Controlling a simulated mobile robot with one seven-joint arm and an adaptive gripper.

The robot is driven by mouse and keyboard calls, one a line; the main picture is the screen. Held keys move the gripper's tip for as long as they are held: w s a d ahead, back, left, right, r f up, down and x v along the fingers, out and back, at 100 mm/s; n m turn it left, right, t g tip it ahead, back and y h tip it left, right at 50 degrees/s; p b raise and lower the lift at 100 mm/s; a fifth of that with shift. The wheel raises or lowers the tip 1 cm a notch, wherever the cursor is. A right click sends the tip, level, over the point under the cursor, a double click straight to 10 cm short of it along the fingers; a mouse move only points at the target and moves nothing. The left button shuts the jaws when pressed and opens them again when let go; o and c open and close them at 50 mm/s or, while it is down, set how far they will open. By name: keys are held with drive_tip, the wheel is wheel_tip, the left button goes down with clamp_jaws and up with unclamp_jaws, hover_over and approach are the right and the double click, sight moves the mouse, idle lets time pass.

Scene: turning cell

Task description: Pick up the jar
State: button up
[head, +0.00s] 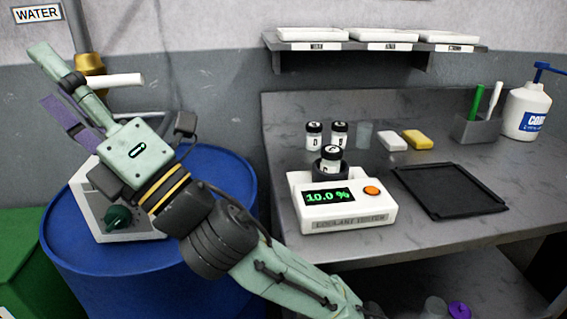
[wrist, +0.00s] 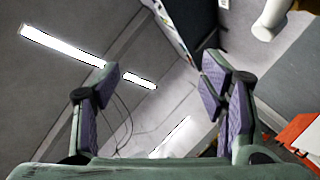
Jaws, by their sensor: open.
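Three small jars with black lids and white labels are in the head view. One jar (head: 331,157) sits in the dark cup on top of the white coolant tester (head: 345,213), whose display reads 10.0 %. Two more jars, the left jar (head: 314,137) and the right jar (head: 338,134), stand upright on the bench just behind the tester. My gripper (head: 48,80) is at the upper left, well away from all the jars, and points up and left. The wrist view shows my gripper (wrist: 158,85) with its purple pads wide apart and nothing between them. No jar shows there.
The grey bench (head: 415,240) holds a black tray (head: 449,190), a yellow sponge (head: 417,139), a clear cup (head: 364,135) and a white pump bottle (head: 526,110). A shelf (head: 375,40) hangs above. A blue drum (head: 130,255) stands left, below my arm.

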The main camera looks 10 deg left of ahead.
drive_tip(key=w+d+f+t+h, duration=0.3)
drive_tip(key=w+f+t, duration=0.1)
drive_tip(key=w+t, duration=0.25)
drive_tip(key=t+h+b, duration=0.1)
drive_tip(key=t+h, duration=0.7)
drive_tip(key=h, duration=1)
approach(335, 156)
drive_tip(key=shift+w+a+r+g, duration=0.15)
drive_tip(key=shift+w+a+r, duration=0.15)
drive_tip(key=shift+a, duration=0.25)
drive_tip(key=shift+w+a+r+g, duration=0.1)
drive_tip(key=shift+w+a+r, duration=0.25)
drive_tip(key=shift+a, duration=0.15)
drive_tip(key=x, duration=0.1)
drive_tip(key=p+x, duration=0.1)
drive_tip(key=x, duration=0.1)
drive_tip(key=d+x, duration=0.1)
drive_tip(key=x, duration=0.1)
drive_tip(key=shift+w+f, duration=0.1)
drive_tip(key=shift+f, duration=0.15)
drive_tip(key=p+x, duration=0.2)
drive_tip(key=x, duration=0.1)
drive_tip(key=p+x, duration=0.1)
drive_tip(key=shift+w+d, duration=0.2)
drive_tip(key=shift+w, duration=0.3)
drive_tip(key=shift+w+a+f, duration=0.1)
drive_tip(key=shift+w+f, duration=0.05)
drive_tip(key=shift+w, duration=0.25)
